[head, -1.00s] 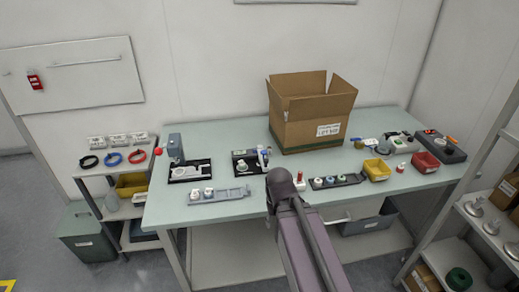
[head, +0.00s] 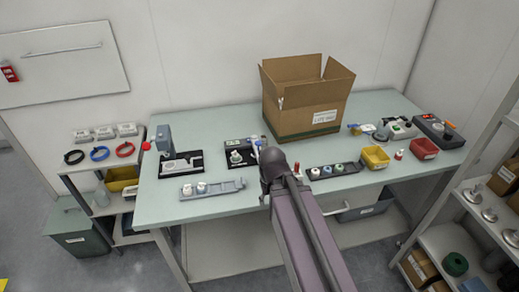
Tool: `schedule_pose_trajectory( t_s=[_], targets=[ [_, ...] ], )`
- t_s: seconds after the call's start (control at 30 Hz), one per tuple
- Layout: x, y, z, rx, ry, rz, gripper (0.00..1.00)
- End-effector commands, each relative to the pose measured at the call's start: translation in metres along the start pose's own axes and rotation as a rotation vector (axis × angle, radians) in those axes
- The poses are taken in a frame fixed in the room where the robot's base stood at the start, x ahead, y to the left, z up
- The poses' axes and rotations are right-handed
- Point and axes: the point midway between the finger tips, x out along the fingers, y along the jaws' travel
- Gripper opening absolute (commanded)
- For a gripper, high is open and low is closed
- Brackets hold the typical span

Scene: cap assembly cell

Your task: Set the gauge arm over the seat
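A small black fixture (head: 231,165) stands near the middle of the bench. A round whitish-green part (head: 236,156) sits on it, at what looks like the seat. A small upright piece with white and blue (head: 256,147) at its right side may be the gauge arm; it is too small to tell how it is turned. My arm reaches in from the lower right, and its dark rounded joint lies just right of and in front of the fixture, covering part of it. My gripper is not visible; it seems hidden behind that joint.
A press-like stand (head: 164,140) is at left. A grey strip with white caps (head: 228,188) lies in front. A dark strip with coloured caps (head: 345,169), a yellow bin (head: 376,166) and a red bin (head: 424,154) are right. An open cardboard box (head: 310,118) stands behind.

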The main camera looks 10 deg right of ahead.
Motion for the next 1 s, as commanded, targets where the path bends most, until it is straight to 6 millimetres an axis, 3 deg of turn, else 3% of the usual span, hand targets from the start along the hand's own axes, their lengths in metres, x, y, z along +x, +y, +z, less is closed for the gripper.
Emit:
schedule_pose_trajectory(
  t_s=[0.17,0.37,1.0],
  targets=[
    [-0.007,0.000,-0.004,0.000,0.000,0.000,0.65],
    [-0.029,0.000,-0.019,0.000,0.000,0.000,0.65],
    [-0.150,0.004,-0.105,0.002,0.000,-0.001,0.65]
  ],
)
